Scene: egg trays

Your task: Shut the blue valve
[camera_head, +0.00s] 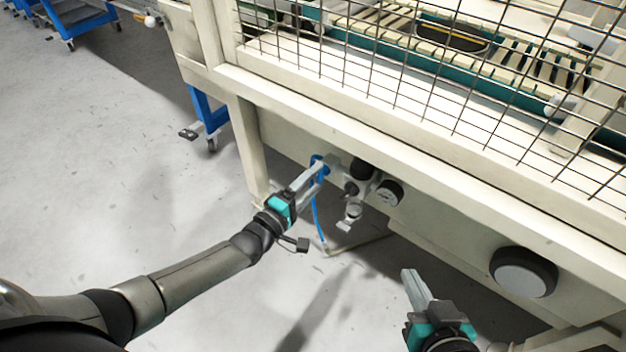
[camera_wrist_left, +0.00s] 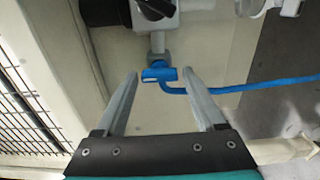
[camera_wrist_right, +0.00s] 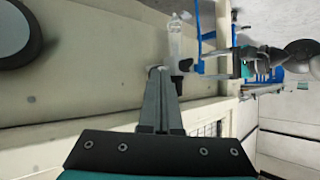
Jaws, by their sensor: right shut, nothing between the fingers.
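The blue valve (camera_head: 320,168) is on the cream machine panel below the mesh guard, partly hidden by my left gripper (camera_head: 312,172). In the left wrist view the blue valve (camera_wrist_left: 158,74) sits at the end of a grey fitting, with a blue hose (camera_wrist_left: 240,87) leading off to the right. My left gripper (camera_wrist_left: 160,76) is open, its fingertips on either side of the valve with gaps showing. Whether the valve lies fully between the fingers in depth I cannot tell. My right gripper (camera_head: 409,272) is shut and empty, in front of the lower panel; it also shows in the right wrist view (camera_wrist_right: 161,70).
A pressure gauge (camera_head: 389,193) and dark regulator knobs (camera_head: 362,169) stand right of the valve. A large round black-rimmed button (camera_head: 523,272) is farther right. Wire mesh (camera_head: 440,70) rises above the beam. The grey floor (camera_head: 130,170) at left is open.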

